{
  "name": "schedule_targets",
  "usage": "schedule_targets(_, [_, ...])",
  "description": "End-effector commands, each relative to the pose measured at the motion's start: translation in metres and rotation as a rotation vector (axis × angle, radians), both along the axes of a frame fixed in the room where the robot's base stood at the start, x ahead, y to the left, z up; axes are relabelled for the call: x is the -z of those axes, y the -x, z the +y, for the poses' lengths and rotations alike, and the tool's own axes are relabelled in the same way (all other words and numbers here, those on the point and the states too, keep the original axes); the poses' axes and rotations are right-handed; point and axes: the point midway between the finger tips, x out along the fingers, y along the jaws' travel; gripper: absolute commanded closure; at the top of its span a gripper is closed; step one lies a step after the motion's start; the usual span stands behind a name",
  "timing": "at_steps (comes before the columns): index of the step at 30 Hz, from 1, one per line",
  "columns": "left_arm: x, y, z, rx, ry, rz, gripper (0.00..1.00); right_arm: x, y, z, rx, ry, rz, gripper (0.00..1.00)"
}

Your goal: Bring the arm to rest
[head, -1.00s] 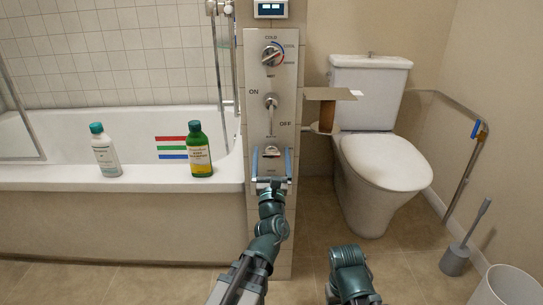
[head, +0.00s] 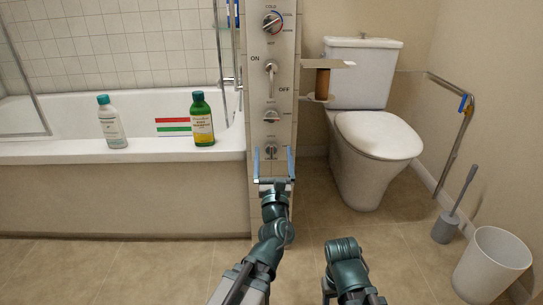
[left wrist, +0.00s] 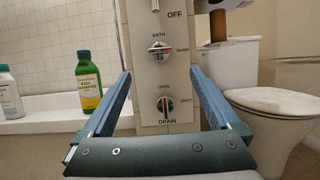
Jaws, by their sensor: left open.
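My left gripper (head: 273,152) is open and empty in front of the wall control panel (head: 283,92). In the head view its fingers appear on either side of the drain knob (head: 271,149). In the left wrist view my left gripper (left wrist: 161,76) has its two blue fingers spread wide, with the drain knob (left wrist: 166,105) and the bath knob (left wrist: 159,49) seen between them. Nothing is between the fingertips, and I see no contact with the panel. Part of my right arm shows at the bottom of the head view; its gripper is out of view.
The tub (head: 60,153) is left, with a white bottle (head: 112,125) and a green bottle (head: 203,122) on its rim. Right are a paper holder (head: 322,65), toilet (head: 372,140), rail (head: 457,140), brush holder (head: 446,228) and bin (head: 492,262). Floor between is clear.

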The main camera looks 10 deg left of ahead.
Motion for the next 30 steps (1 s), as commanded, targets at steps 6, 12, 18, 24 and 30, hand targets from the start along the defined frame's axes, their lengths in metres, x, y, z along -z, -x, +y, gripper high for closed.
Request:
schedule_targets(6, [0.000, 0.000, 0.000, 0.000, 0.000, 0.000, 0.05, 0.000, 0.000, 0.000, 0.000, 0.000, 0.000, 0.38])
schedule_targets(12, [-0.004, 0.001, 0.003, -0.002, 0.044, -0.009, 0.05, -0.005, 0.000, 0.000, 0.000, 0.000, 0.000, 0.38])
schedule_targets(18, [-0.016, 0.011, 0.028, -0.044, 0.402, -0.078, 0.05, -0.032, 0.000, 0.000, -0.002, 0.000, 0.001, 0.38])
schedule_targets(24, [0.002, 0.029, 0.056, -0.156, 0.894, -0.152, 0.05, -0.062, 0.000, 0.000, -0.004, 0.002, 0.002, 0.38])
schedule_targets(30, [0.041, 0.055, 0.062, -0.339, 1.349, -0.198, 0.05, -0.091, 0.000, 0.000, -0.007, 0.002, 0.003, 0.38])
